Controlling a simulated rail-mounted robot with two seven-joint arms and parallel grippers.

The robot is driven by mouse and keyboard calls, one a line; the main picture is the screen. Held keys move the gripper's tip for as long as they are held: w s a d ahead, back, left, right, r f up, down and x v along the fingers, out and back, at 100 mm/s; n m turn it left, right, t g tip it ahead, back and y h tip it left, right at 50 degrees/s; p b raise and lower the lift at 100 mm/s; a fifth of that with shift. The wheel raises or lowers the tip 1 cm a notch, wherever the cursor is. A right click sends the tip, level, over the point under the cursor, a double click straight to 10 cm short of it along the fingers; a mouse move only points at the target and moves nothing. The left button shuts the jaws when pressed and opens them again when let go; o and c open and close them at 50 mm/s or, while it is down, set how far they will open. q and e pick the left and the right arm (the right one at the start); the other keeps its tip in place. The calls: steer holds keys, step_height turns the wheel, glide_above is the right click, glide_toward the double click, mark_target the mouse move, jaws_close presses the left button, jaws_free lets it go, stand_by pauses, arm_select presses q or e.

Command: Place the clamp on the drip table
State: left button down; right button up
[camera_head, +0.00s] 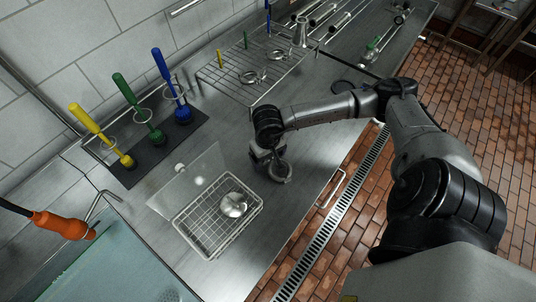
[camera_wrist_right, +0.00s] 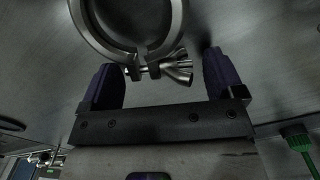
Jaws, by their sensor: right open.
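A metal ring clamp (camera_head: 281,173) is at the tip of my right gripper (camera_head: 266,157), over the steel counter right of the wire basket. In the wrist view the clamp (camera_wrist_right: 134,48) shows as a grey ring with a wing nut. My right gripper (camera_wrist_right: 163,78) is open, its two dark fingers on either side of the clamp's screw end, with gaps visible. I cannot tell whether the clamp touches the counter. The drip table (camera_head: 232,92), a raised wire rack, stands farther back by the wall, with ring-shaped metal parts on it. My left gripper is not in view.
A wire basket (camera_head: 259,208) with a shiny metal part stands to the left, a clear sheet behind it. Yellow, green and blue brushes (camera_head: 130,95) stand in holders on a dark mat. An orange-handled tool (camera_head: 62,226) is at lower left. The counter between basket and rack is clear.

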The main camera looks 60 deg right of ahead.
steer(key=shift+r+p, duration=0.25)
steer(key=shift+p, duration=0.05)
step_height(320, 180, up, 12)
stand_by(0.4)
steer(key=shift+w, duration=0.1)
stand_by(0.3)
